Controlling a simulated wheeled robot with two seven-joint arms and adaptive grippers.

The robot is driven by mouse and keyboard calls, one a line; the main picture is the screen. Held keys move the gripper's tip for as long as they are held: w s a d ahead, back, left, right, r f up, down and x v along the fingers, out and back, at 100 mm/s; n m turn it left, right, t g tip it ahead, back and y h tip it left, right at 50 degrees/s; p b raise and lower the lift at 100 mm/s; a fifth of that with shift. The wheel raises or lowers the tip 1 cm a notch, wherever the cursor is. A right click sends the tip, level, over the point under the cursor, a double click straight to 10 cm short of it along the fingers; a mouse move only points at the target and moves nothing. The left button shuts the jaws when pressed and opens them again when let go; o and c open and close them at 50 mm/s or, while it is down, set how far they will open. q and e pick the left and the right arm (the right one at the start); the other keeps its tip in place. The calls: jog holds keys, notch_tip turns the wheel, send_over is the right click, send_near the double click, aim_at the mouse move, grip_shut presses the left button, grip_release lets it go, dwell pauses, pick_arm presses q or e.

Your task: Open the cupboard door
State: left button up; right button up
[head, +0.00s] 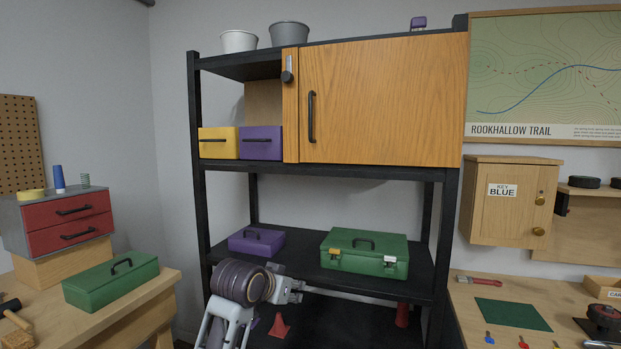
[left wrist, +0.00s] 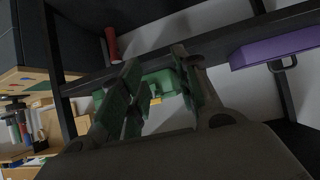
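The large wooden cupboard door (head: 385,100) is on the upper part of the black shelf unit and looks closed. A black vertical bar handle (head: 311,117) is near its left edge. A small grey latch with a black knob (head: 287,70) is on the narrow wooden strip left of the door. My left gripper (head: 297,291) is low in front of the lower shelf, well below the door and apart from it. In the left wrist view its two fingers (left wrist: 160,75) are spread, with no held object visible between them. My right gripper is not in view.
The lower shelf (head: 300,262) carries a purple box (head: 256,242) and a green case (head: 365,253). Yellow (head: 218,142) and purple drawers (head: 260,142) sit left of the door. A smaller "KEY BLUE" cabinet (head: 508,210) hangs at right. Workbenches flank the shelf unit.

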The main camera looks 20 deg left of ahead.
aim_at(307, 107)
pick_arm(q)
notch_tip(307, 107, up, 45)
jog(key=s+m+t+h, duration=0.1)
jog(key=s+t+h, duration=0.1)
jog(key=t, duration=0.4)
jog(key=shift+s+a+r+h, duration=0.2)
jog(key=shift+s+a+h, duration=0.1)
jog(key=shift+s+a, duration=0.1)
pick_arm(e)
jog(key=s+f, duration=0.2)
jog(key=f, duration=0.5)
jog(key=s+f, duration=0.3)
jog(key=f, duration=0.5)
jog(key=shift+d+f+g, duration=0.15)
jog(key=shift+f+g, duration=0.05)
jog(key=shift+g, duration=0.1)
pick_arm(q)
jog(key=shift+w+d, duration=0.1)
jog(key=shift+w, duration=0.05)
